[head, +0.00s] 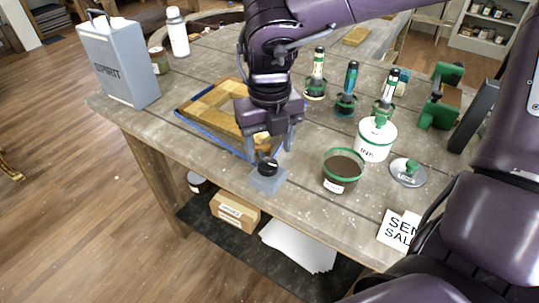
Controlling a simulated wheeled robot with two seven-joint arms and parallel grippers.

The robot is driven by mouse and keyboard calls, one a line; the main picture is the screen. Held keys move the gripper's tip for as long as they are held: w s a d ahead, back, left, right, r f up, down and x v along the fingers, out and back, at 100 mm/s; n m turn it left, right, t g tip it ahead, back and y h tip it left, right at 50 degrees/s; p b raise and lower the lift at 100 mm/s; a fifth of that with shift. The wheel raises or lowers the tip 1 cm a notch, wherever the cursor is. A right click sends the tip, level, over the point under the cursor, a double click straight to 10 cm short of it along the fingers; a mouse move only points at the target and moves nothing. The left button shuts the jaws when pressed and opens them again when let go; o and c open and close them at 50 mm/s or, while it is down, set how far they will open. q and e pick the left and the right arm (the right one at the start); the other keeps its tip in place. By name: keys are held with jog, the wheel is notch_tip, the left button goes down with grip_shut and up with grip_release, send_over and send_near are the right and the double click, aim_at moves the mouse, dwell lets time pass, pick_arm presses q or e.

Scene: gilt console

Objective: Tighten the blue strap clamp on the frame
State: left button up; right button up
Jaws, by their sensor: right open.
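A gold and brown wooden frame (207,103) lies flat on the worktable. A blue strap (212,136) runs along its outer edge. At its near corner sits the clamp's grey-blue block (267,181) with a round black knob (268,166) on top. My right gripper (270,153) points down just above the knob. Its fingers are apart, one to each side of the knob, and it holds nothing; I cannot tell whether a finger touches the knob. My right arm hides part of the frame. My left gripper is not in view.
A grey spirit can (118,62) and white bottle (178,32) stand at the back left. Right of the gripper are a brown-filled pot (342,171), white jar (375,138), lid (408,172), green-banded brushes (347,92) and a green tool (441,96). The front edge is close to the clamp.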

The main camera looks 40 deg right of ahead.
aim_at(268, 163)
notch_tip(268, 163, down, 3)
jog(key=shift+a+r, duration=0.1)
jog(key=shift+r, duration=0.1)
jog(key=shift+a+f, duration=0.1)
jog(key=shift+f, duration=0.3)
jog(key=shift+w+f, duration=0.1)
jog(key=shift+f, duration=0.05)
jog(key=c, duration=0.9)
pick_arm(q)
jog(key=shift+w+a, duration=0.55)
pick_arm(e)
jog(key=shift+c, duration=0.5)
